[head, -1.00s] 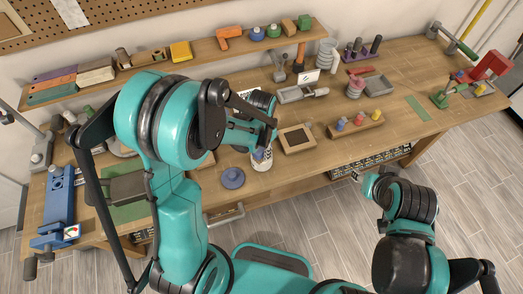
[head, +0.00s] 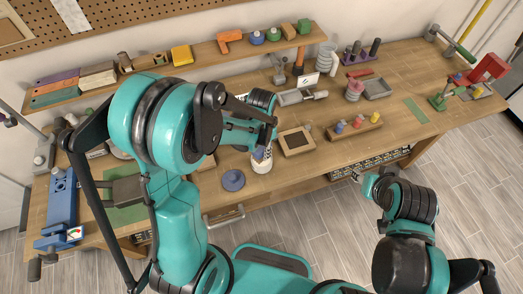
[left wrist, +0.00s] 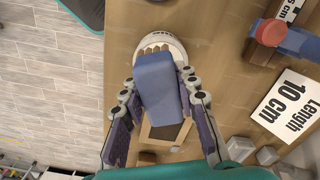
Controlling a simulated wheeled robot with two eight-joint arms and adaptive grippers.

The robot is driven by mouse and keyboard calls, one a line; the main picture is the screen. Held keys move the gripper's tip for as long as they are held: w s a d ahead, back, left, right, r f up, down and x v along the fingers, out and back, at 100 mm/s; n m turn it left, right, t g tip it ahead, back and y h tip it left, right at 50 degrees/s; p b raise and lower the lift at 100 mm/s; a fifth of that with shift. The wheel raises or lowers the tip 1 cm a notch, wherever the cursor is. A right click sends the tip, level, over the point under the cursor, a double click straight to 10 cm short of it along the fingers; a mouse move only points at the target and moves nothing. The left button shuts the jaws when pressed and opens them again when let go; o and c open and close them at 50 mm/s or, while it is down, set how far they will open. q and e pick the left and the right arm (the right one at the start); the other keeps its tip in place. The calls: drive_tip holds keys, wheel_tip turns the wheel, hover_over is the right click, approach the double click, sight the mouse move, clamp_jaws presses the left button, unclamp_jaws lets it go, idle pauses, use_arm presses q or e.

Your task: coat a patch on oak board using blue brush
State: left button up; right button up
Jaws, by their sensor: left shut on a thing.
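My left gripper (left wrist: 158,112) is shut on a blue brush (left wrist: 157,82), with one finger on each side of it. Pale bristles show at its far end, over or in a white container (left wrist: 178,48); I cannot tell how deep. In the head view, the white container (head: 262,163) stands near the bench's front edge, and the left gripper (head: 262,146) is above it, mostly hidden by its own arm. A wooden board with a dark square (head: 297,140) lies just right of the container. I cannot tell if it is the oak board. My right gripper (head: 358,176) is off the bench's front edge.
A round blue piece (head: 232,180) lies left of the container. A wooden holder with coloured pegs (head: 354,127) stands to the right. A length sign (head: 308,80) and a grey tray (head: 300,96) are behind. The bench front between has bare wood.

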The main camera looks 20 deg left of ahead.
use_arm(q)
drive_tip(key=shift+r+p, duration=1.4)
drive_tip(key=shift+r, duration=0.95)
drive_tip(key=shift+f, duration=0.1)
